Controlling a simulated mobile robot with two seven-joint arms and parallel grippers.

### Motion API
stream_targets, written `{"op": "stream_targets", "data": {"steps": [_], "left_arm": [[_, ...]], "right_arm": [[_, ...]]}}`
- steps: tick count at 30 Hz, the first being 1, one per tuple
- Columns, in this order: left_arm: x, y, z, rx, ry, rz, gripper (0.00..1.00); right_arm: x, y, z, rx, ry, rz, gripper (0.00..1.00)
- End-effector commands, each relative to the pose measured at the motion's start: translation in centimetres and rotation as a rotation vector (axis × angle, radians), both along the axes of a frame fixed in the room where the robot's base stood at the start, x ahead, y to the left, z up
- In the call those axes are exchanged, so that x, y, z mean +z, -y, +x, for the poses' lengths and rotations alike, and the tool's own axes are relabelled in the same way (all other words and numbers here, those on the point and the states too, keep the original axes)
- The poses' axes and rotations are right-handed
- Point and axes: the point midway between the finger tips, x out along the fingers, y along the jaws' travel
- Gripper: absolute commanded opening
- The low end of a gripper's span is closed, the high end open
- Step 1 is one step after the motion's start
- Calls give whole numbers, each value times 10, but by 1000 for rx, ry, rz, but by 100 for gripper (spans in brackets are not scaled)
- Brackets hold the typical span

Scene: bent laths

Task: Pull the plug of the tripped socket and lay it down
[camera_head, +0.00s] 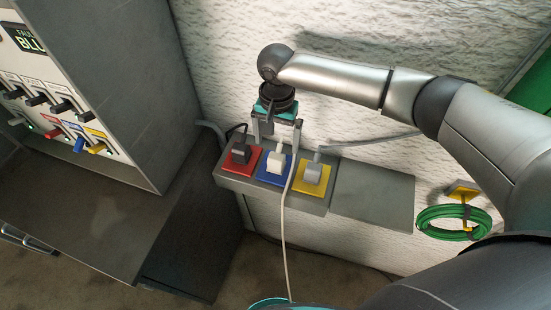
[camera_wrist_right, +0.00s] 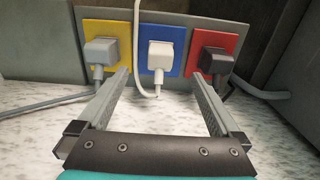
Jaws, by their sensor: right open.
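The blue socket (camera_head: 264,177) is the middle one of three in the grey socket strip (camera_head: 235,184). A white plug (camera_head: 275,160) sits in it, its white cable hanging down. The display (camera_head: 28,40) on the panel reads "BLU" as far as it shows, under a partly cut-off word. My right gripper (camera_head: 274,143) is open above the blue socket. In the right wrist view, the white plug (camera_wrist_right: 161,54) shows between the two spread fingers (camera_wrist_right: 160,84), with room on both sides. My left gripper does not show.
A dark plug (camera_head: 240,152) is in the red socket (camera_head: 231,166) and a grey plug (camera_head: 313,172) in the yellow one (camera_head: 325,183). A bare grey shelf (camera_head: 373,194) lies to the right. A green cable coil (camera_head: 453,217) hangs farther right. The panel (camera_head: 105,80) stands left.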

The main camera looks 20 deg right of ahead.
Motion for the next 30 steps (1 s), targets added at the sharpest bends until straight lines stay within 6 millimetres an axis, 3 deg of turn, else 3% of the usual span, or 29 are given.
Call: {"op": "stream_targets", "data": {"steps": [18,24,30], "left_arm": [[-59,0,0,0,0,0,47],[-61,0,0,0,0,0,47],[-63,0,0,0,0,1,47]], "right_arm": [[-52,0,0,1,2,-1,100],[-76,0,-1,0,-2,0,100],[-88,0,0,2,0,0,100]]}}
